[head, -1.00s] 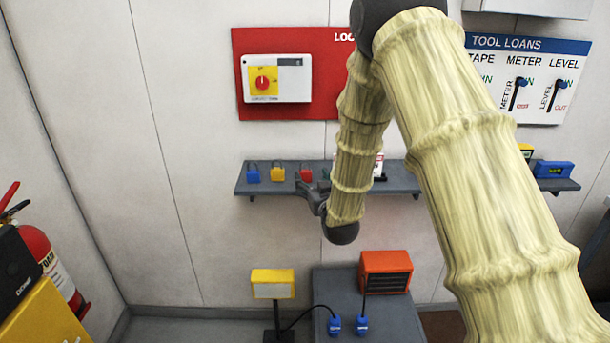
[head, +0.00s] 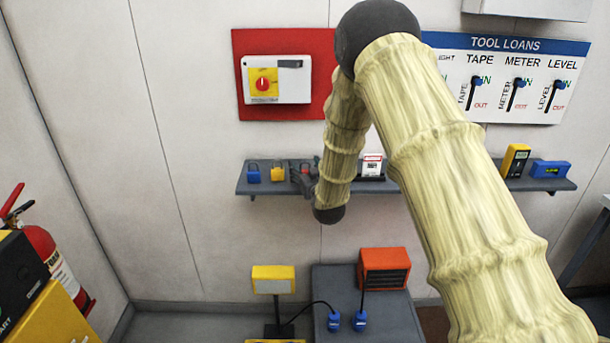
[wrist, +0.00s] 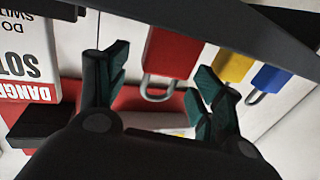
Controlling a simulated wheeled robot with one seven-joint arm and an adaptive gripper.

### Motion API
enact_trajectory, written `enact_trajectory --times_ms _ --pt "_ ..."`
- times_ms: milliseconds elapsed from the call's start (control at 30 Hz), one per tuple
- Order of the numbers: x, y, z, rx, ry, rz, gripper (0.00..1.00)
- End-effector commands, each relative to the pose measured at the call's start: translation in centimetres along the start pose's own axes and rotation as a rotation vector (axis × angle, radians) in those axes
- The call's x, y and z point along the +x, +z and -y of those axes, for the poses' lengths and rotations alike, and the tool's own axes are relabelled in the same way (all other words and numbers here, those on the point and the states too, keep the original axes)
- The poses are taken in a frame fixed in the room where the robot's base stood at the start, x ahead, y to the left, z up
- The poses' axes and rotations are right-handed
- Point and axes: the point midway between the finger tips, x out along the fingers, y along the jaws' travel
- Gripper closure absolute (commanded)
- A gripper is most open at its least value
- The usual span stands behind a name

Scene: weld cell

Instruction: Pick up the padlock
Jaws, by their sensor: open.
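Three padlocks stand in a row on the wall shelf: a blue padlock (head: 253,174), a yellow padlock (head: 278,174) and a red padlock (head: 306,168), which is mostly hidden by my gripper (head: 301,179). The wrist view is upside down. There the red padlock (wrist: 173,50) shows its body and grey shackle between the spread fingers of my gripper (wrist: 160,78), apart from both. The yellow padlock (wrist: 232,65) and the blue padlock (wrist: 268,80) lie beyond the right finger. My gripper is open and empty.
The grey shelf (head: 415,187) also holds a danger sign (head: 372,166), a yellow meter (head: 515,160) and a blue level (head: 550,169). A red lockout board (head: 285,111) hangs above. A bench with an orange heater (head: 384,270) stands below.

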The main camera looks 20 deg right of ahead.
Motion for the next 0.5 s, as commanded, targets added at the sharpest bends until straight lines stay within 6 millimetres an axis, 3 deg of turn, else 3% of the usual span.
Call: enact_trajectory --times_ms 67,333,500 --pt "-0.01 0.01 0.01 0.000 0.000 0.000 0.33" --pt "-0.03 0.00 0.01 0.000 0.000 0.000 0.82" --pt "-0.03 -0.03 0.01 0.000 0.000 -0.001 0.86"
